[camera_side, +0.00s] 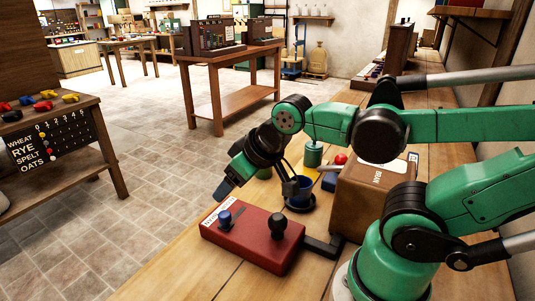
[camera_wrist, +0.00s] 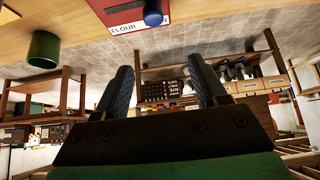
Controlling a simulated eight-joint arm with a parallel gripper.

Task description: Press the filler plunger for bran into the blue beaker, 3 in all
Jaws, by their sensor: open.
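A red filler box (camera_side: 245,240) lies on the wooden bench in the side view, with a blue plunger (camera_side: 225,218) at its left and a black knob (camera_side: 277,227) at its right.
A green container (camera_side: 313,155) and red ball (camera_side: 340,159) are behind. A dark bracket (camera_side: 325,247) joins the box's right side. A tally board (camera_side: 55,143) hangs at left.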

